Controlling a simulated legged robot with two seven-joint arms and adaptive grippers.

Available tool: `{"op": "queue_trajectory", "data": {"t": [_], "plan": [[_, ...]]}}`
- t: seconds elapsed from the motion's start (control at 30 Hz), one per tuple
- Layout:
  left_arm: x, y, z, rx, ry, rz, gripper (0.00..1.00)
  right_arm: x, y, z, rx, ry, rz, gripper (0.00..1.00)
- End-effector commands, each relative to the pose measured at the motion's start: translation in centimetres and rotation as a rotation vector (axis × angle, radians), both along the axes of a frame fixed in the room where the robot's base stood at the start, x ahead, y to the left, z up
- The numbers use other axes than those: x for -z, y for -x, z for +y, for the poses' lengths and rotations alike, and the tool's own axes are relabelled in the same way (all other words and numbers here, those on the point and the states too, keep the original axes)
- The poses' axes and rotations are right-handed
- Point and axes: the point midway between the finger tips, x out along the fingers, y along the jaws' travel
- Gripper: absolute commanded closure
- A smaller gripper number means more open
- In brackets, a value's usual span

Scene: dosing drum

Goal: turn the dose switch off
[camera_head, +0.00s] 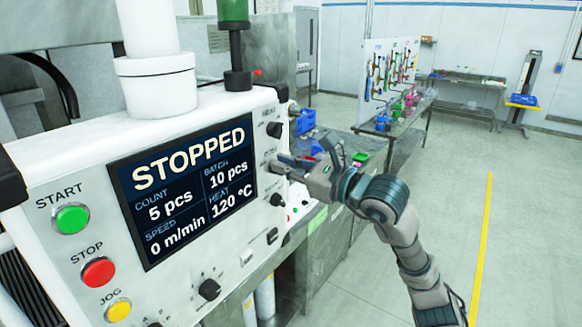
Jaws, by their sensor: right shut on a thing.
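The white control panel (225,262) stands at the left, with a dark screen (183,190) that reads STOPPED, count 5 pcs, batch 10 pcs, speed 0 m/min, heat 120 °C. My right gripper (279,163) is at the right column of controls, its fingers closed on a control between an upper black knob (274,129) and a lower knob (276,200). The fingers hide most of that control, and its label is too small to read. I cannot tell its setting or confirm that it is the dose switch. My left gripper is out of view.
A green START button (72,219), red STOP button (98,271) and yellow JOG button (118,310) line the panel's left side. Another black knob (209,289) sits low on it. A tool board (390,68) stands behind. Open floor lies to the right.

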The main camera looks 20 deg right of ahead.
Motion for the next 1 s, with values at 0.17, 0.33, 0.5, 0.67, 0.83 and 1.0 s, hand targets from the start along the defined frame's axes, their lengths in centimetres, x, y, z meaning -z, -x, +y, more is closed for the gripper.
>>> {"op": "queue_trajectory", "data": {"t": [0.17, 0.33, 0.5, 0.67, 0.83, 1.0], "plan": [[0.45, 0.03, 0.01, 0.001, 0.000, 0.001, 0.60, 1.04, -0.25, 0.30, 0.000, 0.100, -0.048, 1.00], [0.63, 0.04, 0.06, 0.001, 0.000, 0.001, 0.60, 1.09, -0.20, 0.40, -0.001, 0.159, -0.095, 1.00], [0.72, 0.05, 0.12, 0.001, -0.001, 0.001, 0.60, 1.07, -0.17, 0.41, -0.001, 0.192, -0.121, 1.00], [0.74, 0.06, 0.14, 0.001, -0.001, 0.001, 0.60, 1.06, -0.17, 0.40, 0.000, 0.204, -0.129, 1.00], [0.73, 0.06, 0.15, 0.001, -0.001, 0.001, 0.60, 1.06, -0.18, 0.39, 0.000, 0.205, -0.130, 1.00], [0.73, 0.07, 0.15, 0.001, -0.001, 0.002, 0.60, 1.07, -0.18, 0.39, 0.001, 0.205, -0.130, 1.00]]}}
